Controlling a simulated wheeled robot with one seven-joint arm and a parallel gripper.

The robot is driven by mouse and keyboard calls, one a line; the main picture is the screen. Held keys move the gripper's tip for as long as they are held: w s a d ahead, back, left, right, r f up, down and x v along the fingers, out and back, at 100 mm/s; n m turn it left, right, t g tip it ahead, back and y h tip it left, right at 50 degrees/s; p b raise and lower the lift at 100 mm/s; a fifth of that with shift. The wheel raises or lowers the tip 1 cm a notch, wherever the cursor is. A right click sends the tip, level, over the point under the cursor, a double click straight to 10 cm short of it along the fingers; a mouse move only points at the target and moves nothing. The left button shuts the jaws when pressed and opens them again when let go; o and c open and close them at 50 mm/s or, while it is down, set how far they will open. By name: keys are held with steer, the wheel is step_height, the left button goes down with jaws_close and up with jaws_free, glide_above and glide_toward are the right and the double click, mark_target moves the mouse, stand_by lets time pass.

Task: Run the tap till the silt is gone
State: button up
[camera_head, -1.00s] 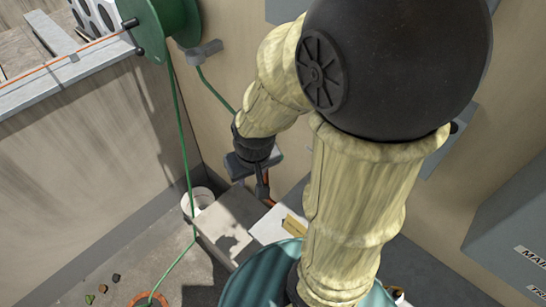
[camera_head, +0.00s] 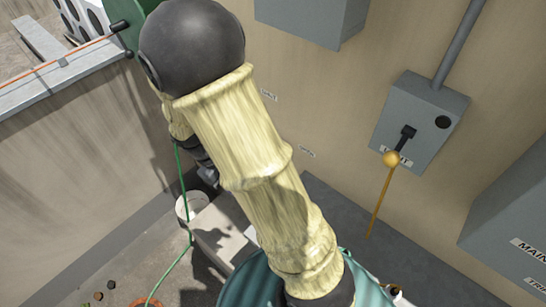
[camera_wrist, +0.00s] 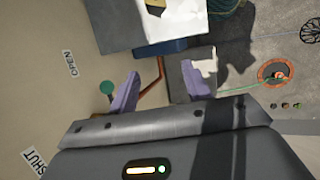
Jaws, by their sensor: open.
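My gripper (camera_wrist: 160,92) is open in the wrist view, its two purple fingers apart with nothing held between them. A round green knob (camera_wrist: 107,88) shows against the outer side of the left finger; whether they touch I cannot tell. A copper pipe (camera_wrist: 158,76) runs near the fingers. Wall labels read OPEN (camera_wrist: 69,63) and SHUT (camera_wrist: 38,160). The green hose (camera_head: 177,255) runs down to an orange-rimmed ring (camera_wrist: 277,73) on the floor. In the head view my arm hides most of my gripper and the tap area. I cannot make out water or silt.
A white bucket (camera_head: 191,205) stands in the corner by a low grey block (camera_head: 215,232). A grey wall box (camera_head: 420,120) with a lever and orange ball (camera_head: 390,158) is at right. Small coloured stones (camera_head: 98,296) lie on the floor.

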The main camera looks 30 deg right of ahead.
steer(key=w+a+f+n+t+h, duration=0.1)
steer(key=w+a+f+n+h, duration=0.1)
steer(key=w+h, duration=0.6)
steer(key=shift+w+a+n+h+b, duration=0.2)
steer(key=shift+a+n+h+b, duration=0.25)
steer(key=shift+n+h, duration=0.7)
steer(key=shift+d, duration=0.1)
steer(key=p+x, duration=0.5)
steer(key=x, duration=1.2)
steer(key=shift+w+d+f, duration=0.1)
steer(key=shift+w+d, duration=0.05)
steer(key=shift+d, duration=0.05)
steer(key=shift+w+a, duration=0.1)
jaws_close()
